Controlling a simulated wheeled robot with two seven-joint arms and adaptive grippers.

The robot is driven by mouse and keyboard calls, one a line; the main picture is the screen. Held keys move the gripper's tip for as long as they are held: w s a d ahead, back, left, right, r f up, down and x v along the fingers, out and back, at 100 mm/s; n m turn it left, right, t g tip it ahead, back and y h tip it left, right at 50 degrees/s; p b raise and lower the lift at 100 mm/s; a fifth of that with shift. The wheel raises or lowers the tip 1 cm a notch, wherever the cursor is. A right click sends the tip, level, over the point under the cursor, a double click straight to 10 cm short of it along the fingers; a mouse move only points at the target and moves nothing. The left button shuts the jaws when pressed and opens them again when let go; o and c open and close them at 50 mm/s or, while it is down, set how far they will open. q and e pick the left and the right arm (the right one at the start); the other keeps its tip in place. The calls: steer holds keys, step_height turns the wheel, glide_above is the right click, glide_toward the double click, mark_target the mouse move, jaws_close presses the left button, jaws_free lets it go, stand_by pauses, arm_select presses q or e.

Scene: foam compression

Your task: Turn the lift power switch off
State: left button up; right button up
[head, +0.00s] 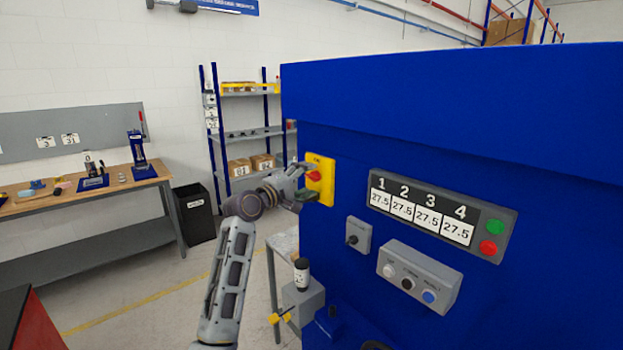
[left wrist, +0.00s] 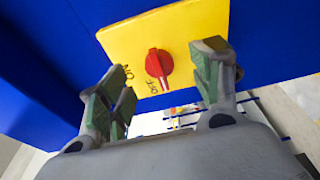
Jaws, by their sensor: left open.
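The lift power switch is a red rotary knob (left wrist: 158,64) on a yellow plate (left wrist: 202,22), fixed to the blue machine. In the left wrist view its ridge runs roughly up and down, with the lower end near the OFF lettering; the ON lettering is further left. The yellow plate also shows in the head view (head: 327,184), at the machine's left edge. My left gripper (left wrist: 165,72) is open, with its green-padded fingers on either side of the knob. I see no contact with it. In the head view the left gripper (head: 306,181) partly covers the switch. My right gripper is not in view.
The blue machine (head: 450,105) fills the right side. Its front carries a display panel (head: 440,215), a small grey switch box (head: 358,237) and a button box (head: 418,275). A workbench (head: 90,192), a black bin (head: 195,213) and a shelf rack (head: 250,135) stand behind at left.

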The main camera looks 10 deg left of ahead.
arm_select(q)
steer(key=a+v, duration=0.1)
steer(key=v, duration=0.6)
steer(key=shift+w, duration=0.35)
stand_by(0.7)
steer(key=shift+a+f, duration=0.1)
steer(key=shift+a, duration=0.05)
